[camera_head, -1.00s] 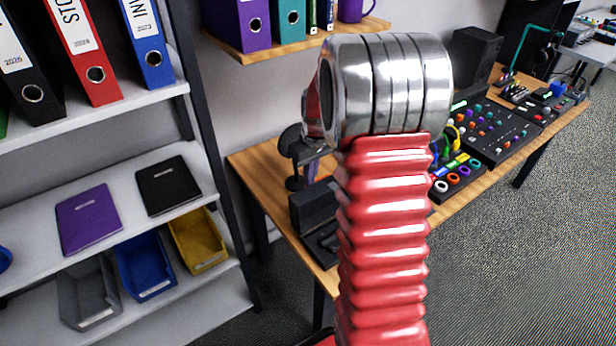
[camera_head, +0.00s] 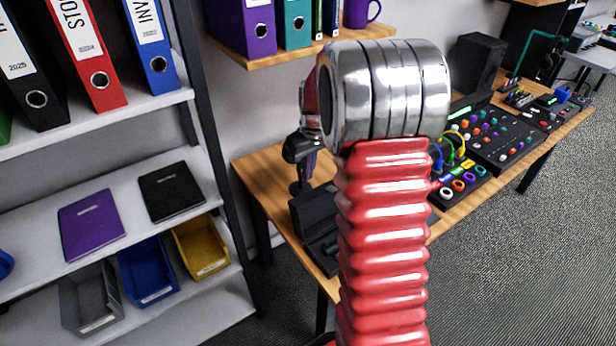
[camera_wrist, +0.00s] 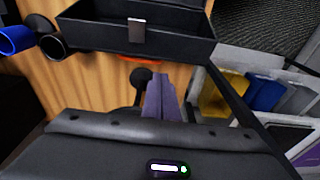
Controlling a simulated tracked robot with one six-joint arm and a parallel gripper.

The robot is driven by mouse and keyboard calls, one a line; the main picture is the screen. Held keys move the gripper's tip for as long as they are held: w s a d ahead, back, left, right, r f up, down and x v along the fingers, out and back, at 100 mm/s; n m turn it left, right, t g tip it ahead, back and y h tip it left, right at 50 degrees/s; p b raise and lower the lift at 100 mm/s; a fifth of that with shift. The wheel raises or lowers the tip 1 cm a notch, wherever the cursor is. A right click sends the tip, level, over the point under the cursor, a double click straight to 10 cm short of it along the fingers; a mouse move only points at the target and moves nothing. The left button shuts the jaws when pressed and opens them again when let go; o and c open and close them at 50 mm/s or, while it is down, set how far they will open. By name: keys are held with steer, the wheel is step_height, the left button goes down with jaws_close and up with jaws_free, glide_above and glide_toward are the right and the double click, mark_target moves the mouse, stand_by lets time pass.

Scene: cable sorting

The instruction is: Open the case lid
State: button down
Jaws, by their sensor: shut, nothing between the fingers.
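The black case (camera_head: 325,256) stands on the wooden desk at its near left end, partly hidden behind my red arm sleeve. Its lid (camera_head: 312,208) appears raised at the back, with the lower part open in front. In the wrist view a black case part (camera_wrist: 95,33) with a silver latch (camera_wrist: 137,30) lies across the top, above the fingers. My gripper (camera_wrist: 161,85) shows purple fingers, shut with nothing between them and apart from this part. In the head view the purple fingers (camera_head: 309,164) are small, behind the case and beside my arm.
The desk (camera_head: 262,172) carries a control panel (camera_head: 495,135) and coloured rings (camera_head: 460,184) right of my arm. A shelf rack (camera_head: 110,225) with binders, notebooks and bins stands at left. A wall shelf (camera_head: 325,36) hangs behind. Blue and black round openings (camera_wrist: 15,40) show in the wrist view.

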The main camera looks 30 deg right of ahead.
step_height(320, 180, up, 7)
steer(key=s, duration=0.2)
stand_by(0.7)
steer(key=s+a+r+t, duration=0.2)
steer(key=s+a+r, duration=0.2)
steer(key=s+a, duration=0.7)
steer(key=s+a+r+t, duration=0.2)
steer(key=s+a+r, duration=0.2)
steer(key=s+a, duration=0.8)
steer(key=shift+s+r, duration=0.25)
